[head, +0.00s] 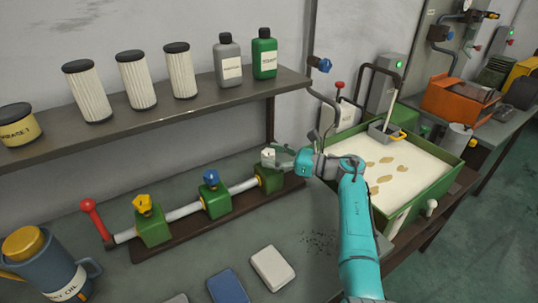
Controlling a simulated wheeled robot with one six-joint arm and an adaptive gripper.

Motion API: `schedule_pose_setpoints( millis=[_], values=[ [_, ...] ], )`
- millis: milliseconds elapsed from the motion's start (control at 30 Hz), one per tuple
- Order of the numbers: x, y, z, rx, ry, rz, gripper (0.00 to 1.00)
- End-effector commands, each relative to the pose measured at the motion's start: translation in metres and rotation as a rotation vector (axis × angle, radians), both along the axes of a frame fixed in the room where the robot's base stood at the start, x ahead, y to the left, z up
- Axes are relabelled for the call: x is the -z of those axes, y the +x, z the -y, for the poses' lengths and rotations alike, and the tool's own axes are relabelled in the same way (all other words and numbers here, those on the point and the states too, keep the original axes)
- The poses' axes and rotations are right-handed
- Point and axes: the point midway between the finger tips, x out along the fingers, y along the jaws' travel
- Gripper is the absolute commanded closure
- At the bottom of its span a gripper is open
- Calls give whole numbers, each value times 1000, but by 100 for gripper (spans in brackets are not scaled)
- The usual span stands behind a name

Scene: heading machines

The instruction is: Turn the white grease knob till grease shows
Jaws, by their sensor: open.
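The white grease knob (268,156) sits on top of the rightmost green valve block (270,180) of a pipe manifold. My gripper (277,157) reaches in from the right and is at the knob, with its fingers open around or beside it; which of the two I cannot tell. My teal arm (358,225) covers the area right of the block. No grease is visible at the block from here. A blue knob (210,178) and a yellow knob (142,203) sit on the other two green blocks along the same pipe.
A red lever (90,208) stands at the pipe's left end. A blue oil jug (50,265) is at front left. White (272,268) and blue (228,287) pads lie in front. A shelf (180,115) with filters and bottles hangs behind. A green tank (400,220) stands right.

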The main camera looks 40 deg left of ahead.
Motion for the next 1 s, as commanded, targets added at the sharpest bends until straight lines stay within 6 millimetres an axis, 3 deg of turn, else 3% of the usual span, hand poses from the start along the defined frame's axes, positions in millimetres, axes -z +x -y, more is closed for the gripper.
schedule_pose_setpoints(
  millis=[300,500,700,1000],
  values=[
    [0,19,60,2,0,0,32],
    [0,28,89,1,-1,1,32],
    [0,31,101,-1,-1,1,32],
    [0,31,102,-1,0,1,31]
  ],
)
